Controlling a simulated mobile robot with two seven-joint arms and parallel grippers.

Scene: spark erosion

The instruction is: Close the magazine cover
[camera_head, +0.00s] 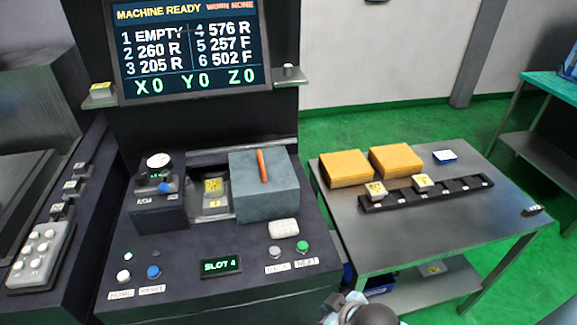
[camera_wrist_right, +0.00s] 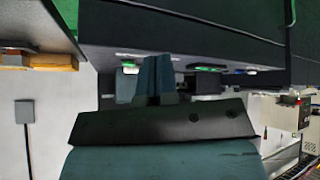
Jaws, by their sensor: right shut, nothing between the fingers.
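The magazine cover is a grey-blue box (camera_head: 262,195) with an orange handle (camera_head: 262,166) on the machine's console. It stands at the right of the magazine opening, and a part with a yellow label (camera_head: 213,192) shows uncovered to its left. My right gripper (camera_head: 340,302) is at the bottom edge of the head view, in front of the console and well short of the cover, touching nothing I can make out. In the right wrist view its fingers (camera_wrist_right: 154,78) are together and empty. My left gripper is not in view.
A gauge unit (camera_head: 158,180) stands left of the opening. A white block (camera_head: 284,228), buttons and a slot display (camera_head: 221,265) are on the console front. To the right, a metal table (camera_head: 415,235) carries yellow boxes (camera_head: 346,169) and a dark rack (camera_head: 450,190). The screen stands behind.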

